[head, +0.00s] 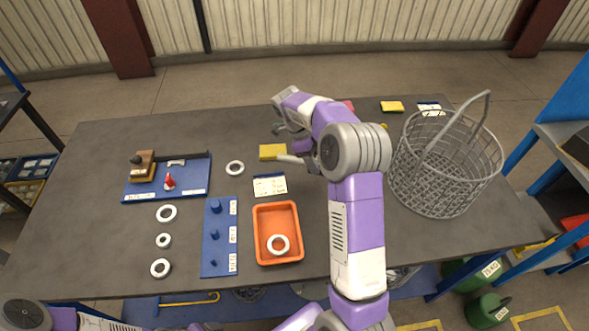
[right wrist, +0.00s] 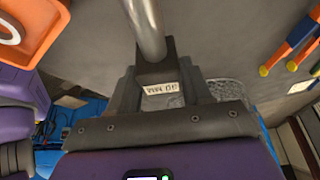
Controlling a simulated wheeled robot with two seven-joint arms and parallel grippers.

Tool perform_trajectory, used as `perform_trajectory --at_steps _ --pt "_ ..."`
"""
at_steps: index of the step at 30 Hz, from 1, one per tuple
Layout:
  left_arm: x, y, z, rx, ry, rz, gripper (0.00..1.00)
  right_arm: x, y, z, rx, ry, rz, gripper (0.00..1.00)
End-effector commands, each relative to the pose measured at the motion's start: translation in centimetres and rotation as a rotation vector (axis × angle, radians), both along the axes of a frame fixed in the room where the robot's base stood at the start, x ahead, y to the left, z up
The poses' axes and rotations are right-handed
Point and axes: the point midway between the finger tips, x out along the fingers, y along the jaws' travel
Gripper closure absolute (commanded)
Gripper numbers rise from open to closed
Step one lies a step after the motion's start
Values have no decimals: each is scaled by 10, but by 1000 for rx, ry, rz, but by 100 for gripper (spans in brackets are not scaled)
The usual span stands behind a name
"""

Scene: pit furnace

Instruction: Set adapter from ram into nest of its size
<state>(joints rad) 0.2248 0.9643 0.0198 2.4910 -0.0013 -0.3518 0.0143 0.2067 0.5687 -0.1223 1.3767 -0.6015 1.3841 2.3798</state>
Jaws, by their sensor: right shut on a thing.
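My right gripper (right wrist: 155,72) is shut on a grey metal rod-like piece (right wrist: 146,25), which points away from it in the right wrist view. In the head view a pale grey rod end (head: 288,159) juts left from behind my right elbow; the jaws are mostly hidden there. A second blue board (head: 190,193) holds a wooden block with a dark knob (head: 143,166) and a small red-and-white piece (head: 169,182). I cannot tell which thing is the ram. My left gripper is outside the view.
An orange tray (head: 258,238) holds a white ring (head: 278,245). Several loose white rings (head: 167,213) lie on the grey table. A yellow block (head: 272,151) and a label card (head: 270,185) lie near my right arm. A wire basket (head: 440,200) stands at right. The table's left back is clear.

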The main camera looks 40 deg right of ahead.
Motion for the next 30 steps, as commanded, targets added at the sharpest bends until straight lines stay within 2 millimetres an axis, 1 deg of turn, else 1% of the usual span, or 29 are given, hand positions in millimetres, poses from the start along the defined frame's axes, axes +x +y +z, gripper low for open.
perform_trajectory --at_steps 1,3,6,11,18,21,27,30 --pt "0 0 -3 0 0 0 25 0 -1 -9 0 0 -1 100" --pt "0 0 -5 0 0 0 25 0 -1 -20 -1 0 -2 100" --pt "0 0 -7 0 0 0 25 0 0 -31 -1 -1 0 100" --pt "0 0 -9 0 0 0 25 0 -1 -42 -1 -2 -1 100" --pt "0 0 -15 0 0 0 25 0 0 -77 -1 -1 -1 100" --pt "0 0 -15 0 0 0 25 1 0 -82 -1 -4 0 100" --pt "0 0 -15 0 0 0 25 1 0 -81 -1 -5 1 100" --pt "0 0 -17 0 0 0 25 1 0 -83 -2 -4 1 100"
